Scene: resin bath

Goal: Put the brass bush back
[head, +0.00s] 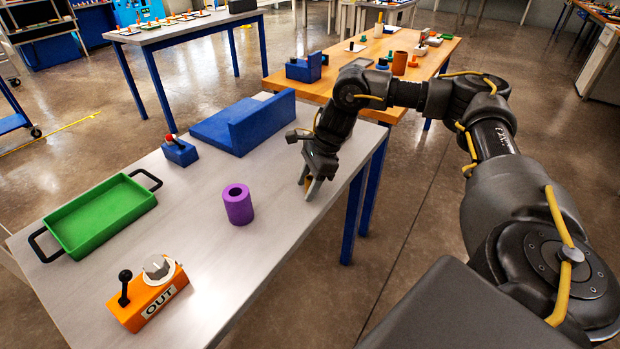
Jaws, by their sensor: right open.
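My right gripper (309,188) is open and points down, low over the right edge of the grey table (205,285). A small brass-coloured piece, which looks like the brass bush (308,184), shows between its fingers. The fingers hide most of it, and I cannot tell whether they touch it or whether it stands on the table. My left gripper is not in view.
A purple hollow cylinder (238,206) stands mid-table. A blue stepped block (262,127) and a blue box with a red-tipped lever (180,153) are behind it. A green tray (98,215) lies left; an orange OUT box (148,300) stands in front. Bare tabletop surrounds the cylinder.

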